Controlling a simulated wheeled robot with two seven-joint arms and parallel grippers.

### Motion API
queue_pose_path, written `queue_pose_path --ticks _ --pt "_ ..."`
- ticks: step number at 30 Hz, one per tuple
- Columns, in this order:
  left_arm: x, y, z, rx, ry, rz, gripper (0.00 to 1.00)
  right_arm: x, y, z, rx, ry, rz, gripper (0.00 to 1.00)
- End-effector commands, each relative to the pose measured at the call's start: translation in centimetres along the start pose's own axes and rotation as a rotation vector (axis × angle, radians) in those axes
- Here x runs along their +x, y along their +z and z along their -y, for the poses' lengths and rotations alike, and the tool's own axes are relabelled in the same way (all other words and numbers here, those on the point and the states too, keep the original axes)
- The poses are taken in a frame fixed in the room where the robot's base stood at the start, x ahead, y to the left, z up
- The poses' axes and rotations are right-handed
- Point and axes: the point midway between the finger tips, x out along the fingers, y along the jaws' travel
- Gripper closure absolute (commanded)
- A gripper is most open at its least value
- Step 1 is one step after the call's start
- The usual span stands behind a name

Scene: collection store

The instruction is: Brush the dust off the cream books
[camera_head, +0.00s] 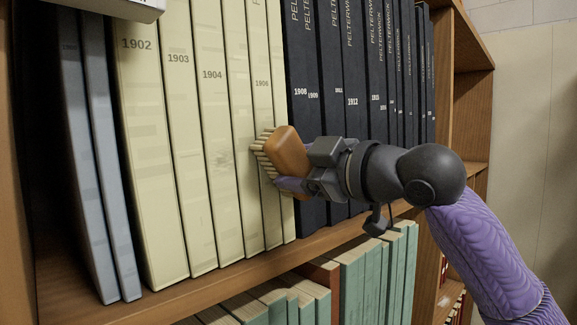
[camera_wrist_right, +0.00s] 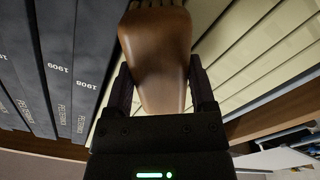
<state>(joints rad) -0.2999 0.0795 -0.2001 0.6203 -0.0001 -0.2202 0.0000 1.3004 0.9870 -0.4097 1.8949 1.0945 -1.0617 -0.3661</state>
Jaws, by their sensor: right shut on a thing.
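The cream books (camera_head: 216,130) stand upright on the shelf in the head view, with years such as 1902, 1903 and 1904 on their spines. Faint greyish patches show on some spines. My right gripper (camera_head: 300,178) is shut on a brown wooden brush (camera_head: 286,150). The brush's pale bristles point left, at or very near the spines at the right end of the cream row; I cannot tell whether they touch. In the right wrist view the brush (camera_wrist_right: 157,55) sits between the fingers, with cream books (camera_wrist_right: 250,60) at right. My left gripper is not in view.
Dark books (camera_head: 330,100) stand directly right of the cream ones, and blue-grey books (camera_head: 100,150) at left. The wooden shelf edge (camera_head: 235,275) runs below. Green books (camera_head: 375,270) fill the lower shelf. A pale box-like object (camera_head: 120,8) is at top left.

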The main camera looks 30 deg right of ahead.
Motion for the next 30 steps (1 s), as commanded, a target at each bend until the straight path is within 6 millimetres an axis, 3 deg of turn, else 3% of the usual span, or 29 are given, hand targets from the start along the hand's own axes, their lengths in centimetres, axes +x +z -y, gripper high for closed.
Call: queue_pose_path --ticks 1,8,30 --pt "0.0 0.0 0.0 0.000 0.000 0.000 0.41 -0.1 0.6 -1.0 -0.003 0.023 0.009 1.00" --pt "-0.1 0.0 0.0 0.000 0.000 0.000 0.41 -0.5 1.0 -1.6 -0.008 0.027 0.011 1.00" --pt "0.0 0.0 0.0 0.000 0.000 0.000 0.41 -0.7 -3.8 3.8 -0.004 0.016 0.005 1.00"
